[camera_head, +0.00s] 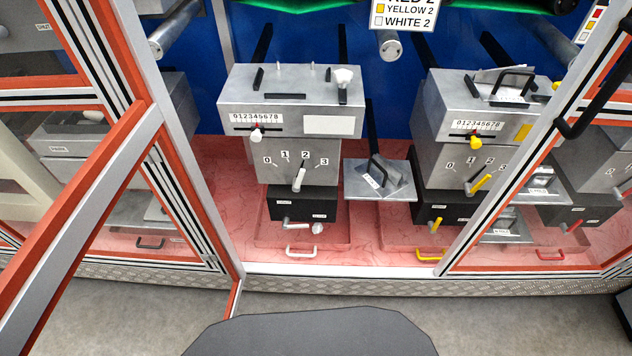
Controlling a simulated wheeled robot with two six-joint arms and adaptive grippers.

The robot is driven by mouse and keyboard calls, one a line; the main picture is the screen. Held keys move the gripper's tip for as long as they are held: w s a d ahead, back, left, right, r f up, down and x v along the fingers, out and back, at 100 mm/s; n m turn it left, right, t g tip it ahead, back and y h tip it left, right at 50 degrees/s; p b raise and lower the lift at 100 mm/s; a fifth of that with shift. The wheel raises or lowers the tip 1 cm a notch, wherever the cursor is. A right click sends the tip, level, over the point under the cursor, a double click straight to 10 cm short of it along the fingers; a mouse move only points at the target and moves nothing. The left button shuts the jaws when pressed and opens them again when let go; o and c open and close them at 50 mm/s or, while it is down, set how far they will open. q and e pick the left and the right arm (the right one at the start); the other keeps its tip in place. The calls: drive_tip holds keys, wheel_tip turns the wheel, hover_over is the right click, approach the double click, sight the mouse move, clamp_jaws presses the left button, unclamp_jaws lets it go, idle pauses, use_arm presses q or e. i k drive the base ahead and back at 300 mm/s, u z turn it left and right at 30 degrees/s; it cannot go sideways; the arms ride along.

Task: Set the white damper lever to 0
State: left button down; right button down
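A white lever (299,179) sits on the front of the middle grey machine (318,172), under a dial marked 0 to 3. The 0 mark (267,161) is at the dial's left end. The same machine has a white slider knob (256,135) near the left part of a 0-to-8 scale, a white crank (317,229) and a white drawer handle (300,252). Neither of my grippers is in view.
An orange-edged door frame (95,195) slants across the left; another frame with a black handle (598,95) crosses the right. A similar machine with a yellow lever (478,184) stands to the right. A grey hanging plate (381,182) is between them. The opening before the middle machine is clear.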

sight(299, 176)
drive_tip(key=u, duration=0.1)
drive_tip(key=k, duration=1)
drive_tip(key=z, duration=0.95)
drive_tip(key=i, duration=1)
